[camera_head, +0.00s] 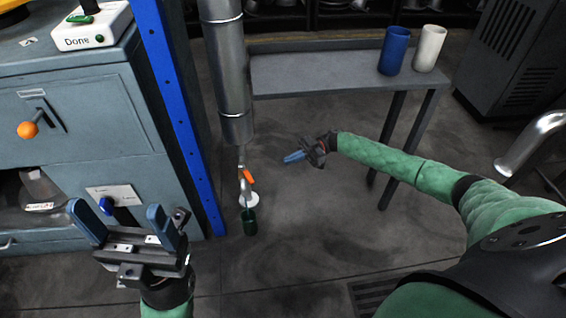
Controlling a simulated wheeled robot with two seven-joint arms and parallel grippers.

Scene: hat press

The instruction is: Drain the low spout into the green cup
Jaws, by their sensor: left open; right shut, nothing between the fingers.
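The low spout (242,184) is a small metal tap under a vertical steel pipe, with an orange lever (248,176). The dark green cup (249,224) stands upright on the floor below the spout; a white round piece (249,199) shows just above its rim. Whether liquid is running is too small to tell. My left gripper (118,218) is open and empty, left of the cup and nearer to me, in front of the cabinet. My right gripper (293,156) is shut and empty, right of the spout and apart from it.
A steel pipe (227,75) hangs beside a blue post (176,105). A bench (310,75) holds a blue cup (394,50) and a white cup (430,48).

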